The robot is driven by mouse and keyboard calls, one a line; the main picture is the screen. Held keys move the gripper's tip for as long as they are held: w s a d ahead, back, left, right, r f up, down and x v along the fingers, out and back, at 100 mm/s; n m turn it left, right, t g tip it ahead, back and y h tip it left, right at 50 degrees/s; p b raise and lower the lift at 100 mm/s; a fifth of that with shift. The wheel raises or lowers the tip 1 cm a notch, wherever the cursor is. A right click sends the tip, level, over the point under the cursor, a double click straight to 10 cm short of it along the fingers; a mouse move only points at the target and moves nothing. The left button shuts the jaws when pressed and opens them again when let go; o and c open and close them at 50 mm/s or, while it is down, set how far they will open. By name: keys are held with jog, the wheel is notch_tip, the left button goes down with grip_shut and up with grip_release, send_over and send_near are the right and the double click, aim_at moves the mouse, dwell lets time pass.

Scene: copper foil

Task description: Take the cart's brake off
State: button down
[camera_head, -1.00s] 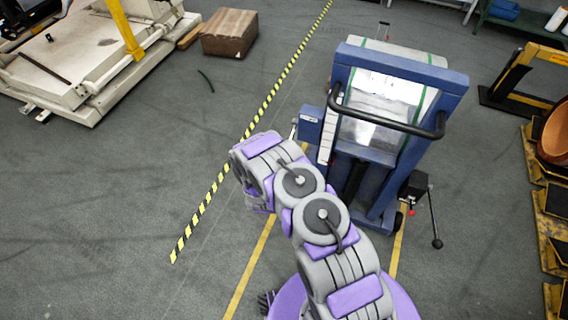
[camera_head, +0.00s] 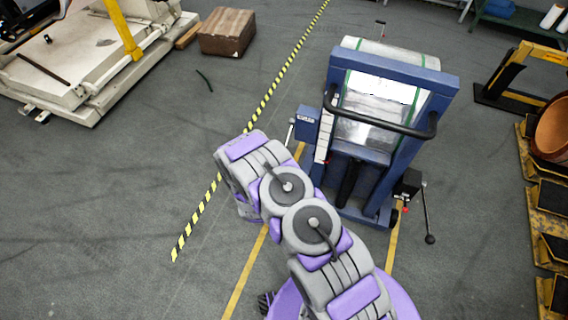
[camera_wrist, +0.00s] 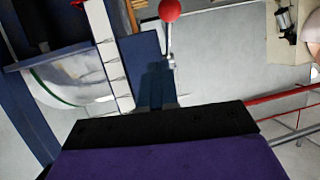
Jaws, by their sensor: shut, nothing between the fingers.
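The cart (camera_head: 447,90) is a blue frame with a black push handle (camera_head: 381,124), standing ahead and right of my arm. A blue box (camera_head: 307,121) with a white labelled strip is on its left side, and a thin lever (camera_head: 291,131) stands beside it. In the wrist view a lever with a red ball knob (camera_wrist: 169,10) rises beside the blue box (camera_wrist: 146,62). A second lever with a dark ball (camera_head: 430,239) hangs on the cart's right side. My gripper (camera_wrist: 157,106) is shut and empty, below the red knob in the wrist view; my arm hides it in the head view.
The cart carries a shiny roll (camera_head: 377,103) with green straps. A yellow-black floor stripe (camera_head: 266,100) runs to the left. A brown box (camera_head: 227,32) and pale machine (camera_head: 90,75) are at the back left. Dark racks (camera_head: 548,205) line the right edge. Floor at left is clear.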

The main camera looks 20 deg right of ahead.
jog(key=v, duration=0.4)
jog(key=shift+s+r+p, duration=0.3)
jog(key=shift+r+p, duration=0.05)
jog(key=shift+a, duration=0.1)
